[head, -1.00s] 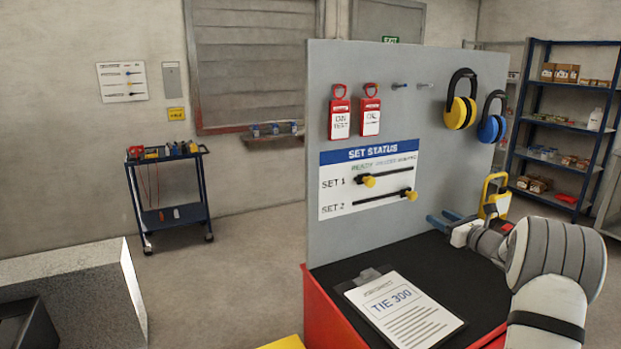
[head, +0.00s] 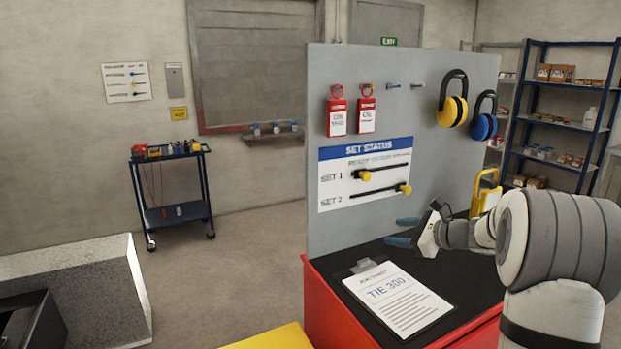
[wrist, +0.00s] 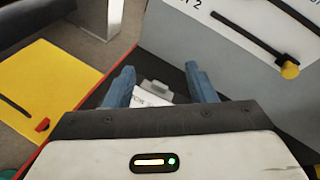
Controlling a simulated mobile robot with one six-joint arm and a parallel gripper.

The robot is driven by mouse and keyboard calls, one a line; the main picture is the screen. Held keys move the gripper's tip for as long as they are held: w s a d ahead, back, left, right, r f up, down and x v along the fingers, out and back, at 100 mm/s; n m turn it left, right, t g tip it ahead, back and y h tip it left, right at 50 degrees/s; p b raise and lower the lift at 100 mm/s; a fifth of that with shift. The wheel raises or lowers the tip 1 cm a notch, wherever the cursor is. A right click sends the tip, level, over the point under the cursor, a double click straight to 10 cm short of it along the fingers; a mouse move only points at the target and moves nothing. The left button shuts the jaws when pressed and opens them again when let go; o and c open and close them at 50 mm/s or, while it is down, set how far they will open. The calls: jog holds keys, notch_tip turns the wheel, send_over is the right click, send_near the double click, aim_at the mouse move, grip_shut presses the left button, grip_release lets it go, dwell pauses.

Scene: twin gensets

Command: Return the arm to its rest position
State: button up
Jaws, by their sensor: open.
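My gripper (head: 402,232) is at the right in the head view, above the black top of the red cabinet and in front of the grey board. Its two blue fingers are apart with nothing between them. In the wrist view my gripper (wrist: 161,82) also shows open, with the clipboard (wrist: 152,97) seen below and beyond the fingers. My arm reaches in from the right edge of the head view.
The grey board (head: 430,150) carries red tags (head: 337,112), ear defenders (head: 453,98) and a status panel with yellow-knobbed sliders (head: 363,176). A clipboard (head: 398,300) lies on the cabinet (head: 335,320). A yellow surface (wrist: 45,90) is at left. A trolley (head: 172,190) stands farther back.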

jog(key=s+a+n+g+h, duration=0.1)
jog(key=s+a+n+g, duration=0.3)
jog(key=s, duration=0.5)
jog(key=s+a+n+g+h, duration=0.2)
jog(key=s+a+n, duration=0.4)
jog(key=s+a, duration=0.15)
jog(key=s+d+f+n+h, duration=0.1)
jog(key=s+n+h, duration=0.1)
jog(key=s+n, duration=0.2)
jog(key=s+d+f+n+g+h+p, duration=0.1)
jog(key=s+n, duration=0.3)
jog(key=s, duration=0.6)
jog(key=s+d+f+n+h, duration=0.2)
jog(key=s+n+h, duration=0.1)
jog(key=s, duration=0.4)
jog(key=shift+s+f+n+h+p, duration=0.15)
jog(key=shift+f+n+h+p, duration=0.2)
jog(key=shift+n, duration=0.35)
jog(key=shift+r, duration=0.1)
